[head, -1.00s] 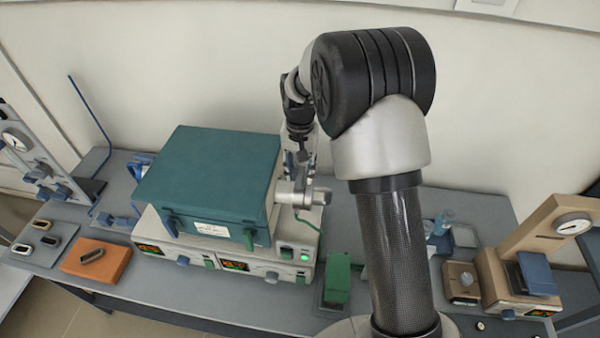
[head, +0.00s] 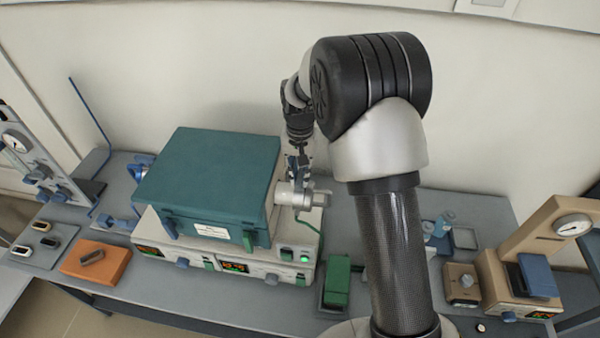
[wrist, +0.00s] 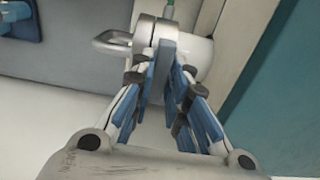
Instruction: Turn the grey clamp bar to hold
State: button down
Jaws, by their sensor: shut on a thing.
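The grey clamp bar (wrist: 158,32) is at the top of the wrist view, at a round grey fitting on the side of the teal furnace (wrist: 268,125). The bar's exact angle is hard to tell there.
Control units (head: 270,262) with lit displays stand under the furnace. A green block (head: 337,280) stands to their right. An orange block (head: 95,262) lies at left, and a tan press (head: 520,275) stands at right. A pale wall rises behind the bench.

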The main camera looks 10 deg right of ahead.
jog(key=shift+n, duration=0.4)
jog(key=n, duration=0.3)
jog(key=shift+r+n+p, duration=0.1)
jog(key=shift+n+p, duration=0.2)
jog(key=shift+p, duration=0.1)
jog(key=n, duration=0.4)
jog(key=shift+n, duration=0.3)
jog(key=n+p, duration=0.1)
jog(key=n, duration=0.3)
jog(key=shift+n, duration=2.5)
jog(key=c, duration=1.6)
grip_release()
jog(key=shift+o, duration=0.2)
